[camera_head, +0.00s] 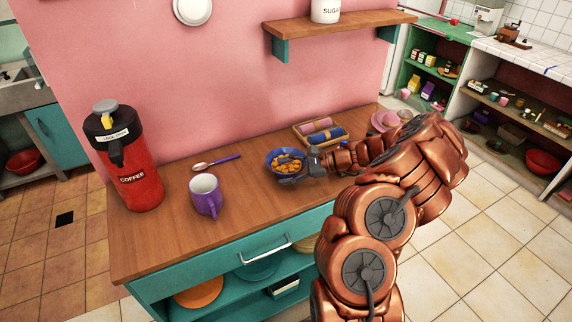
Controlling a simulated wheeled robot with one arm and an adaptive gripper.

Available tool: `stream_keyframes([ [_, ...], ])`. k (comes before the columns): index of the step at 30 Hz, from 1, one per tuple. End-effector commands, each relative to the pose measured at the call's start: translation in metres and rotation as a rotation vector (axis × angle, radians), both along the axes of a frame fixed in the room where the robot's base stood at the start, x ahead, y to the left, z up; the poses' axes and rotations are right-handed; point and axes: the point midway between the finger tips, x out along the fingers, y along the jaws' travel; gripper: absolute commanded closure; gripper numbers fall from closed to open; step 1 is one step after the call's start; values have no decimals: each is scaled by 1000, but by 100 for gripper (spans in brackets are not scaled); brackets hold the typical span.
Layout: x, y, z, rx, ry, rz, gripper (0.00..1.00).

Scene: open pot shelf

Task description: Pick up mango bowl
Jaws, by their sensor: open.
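The mango bowl (272,158) is a small blue bowl holding orange mango pieces (287,162). It stands on the wooden counter, right of centre along the top. My gripper (292,176) reaches in from the right and is open at the bowl's near right side. Its dark fingers overlap the bowl's near rim in the picture. I cannot tell whether they touch it. The gripper hides part of the bowl's right and near sides.
A purple mug (206,196), a spoon (217,162) and a red coffee dispenser (138,180) stand left on the counter. A tray with rolled cloths (318,127) and pink dishes (385,120) lie behind my arm. A wall shelf (345,24) hangs above. The counter's front middle is clear.

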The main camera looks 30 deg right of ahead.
Motion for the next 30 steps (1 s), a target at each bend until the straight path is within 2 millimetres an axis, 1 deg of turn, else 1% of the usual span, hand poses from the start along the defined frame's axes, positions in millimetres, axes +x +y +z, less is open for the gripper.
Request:
stream_keyframes([
  [6, 1, 1, -2, 0, 1, -1, 42],
  [7, 1, 1, -2, 0, 1, -1, 44],
  [23, 1, 2, -2, -1, 2, 1, 99],
  [30, 0, 2, -3, -1, 4, 1, 100],
])
